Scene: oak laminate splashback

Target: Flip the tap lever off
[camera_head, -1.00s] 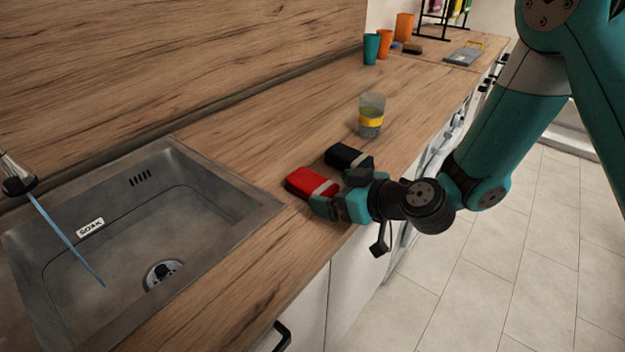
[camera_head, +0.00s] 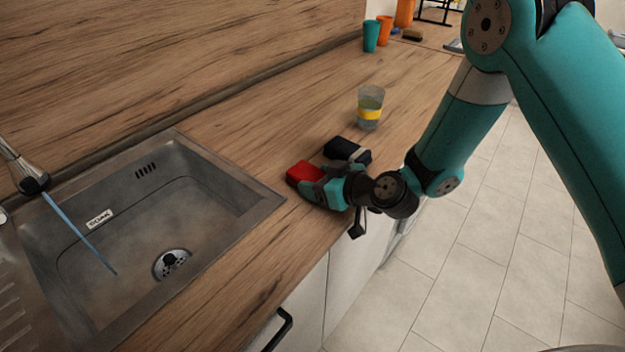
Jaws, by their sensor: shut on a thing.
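The tap spout (camera_head: 30,180) enters at the left edge, its dark tip over the sink. The rest of the tap and its lever are out of view. A thin blue stream of water (camera_head: 78,233) runs slanting from the tip into the basin. My gripper (camera_head: 318,178) is at the counter, right of the sink and well away from the tap. It is shut on a red block (camera_head: 303,172), whose near part the fingers hide. A black block (camera_head: 347,150) lies just behind the gripper.
The steel sink (camera_head: 235,190) has a drain (camera_head: 172,264) in its basin. A clear cup with a yellow band (camera_head: 369,107) stands behind the blocks. Teal (camera_head: 371,36) and orange (camera_head: 385,30) cups stand farther back. Counter (camera_head: 262,290) between sink and front edge is clear.

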